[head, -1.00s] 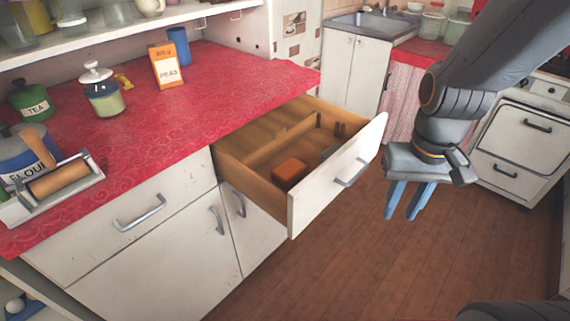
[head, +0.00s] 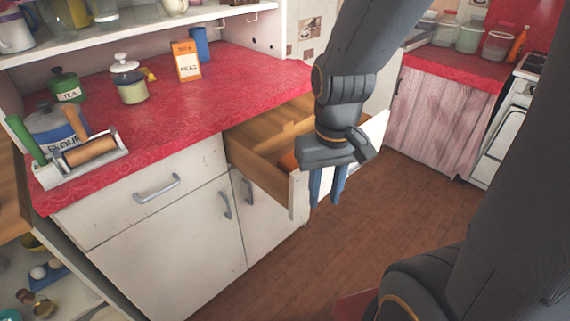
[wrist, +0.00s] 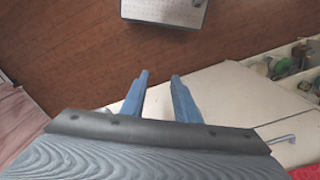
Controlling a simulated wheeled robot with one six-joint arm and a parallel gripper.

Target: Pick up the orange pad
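The orange pad (head: 289,161) lies inside the pulled-out wooden drawer (head: 262,171). Only a small part of it shows in the head view, because my arm covers the rest. My gripper (head: 325,203) is open and empty, its two blue fingers pointing down. In the head view it overlaps the drawer's white front; how far apart they are in depth I cannot tell. In the wrist view the fingers (wrist: 160,78) stand apart with nothing between them, and the pad is not visible there.
The red counter (head: 225,90) holds a peas box (head: 186,61), jars and a rolling pin (head: 90,151) in a tray. White cabinet doors with handles lie below. Brown wooden floor (head: 400,220) is open to the right.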

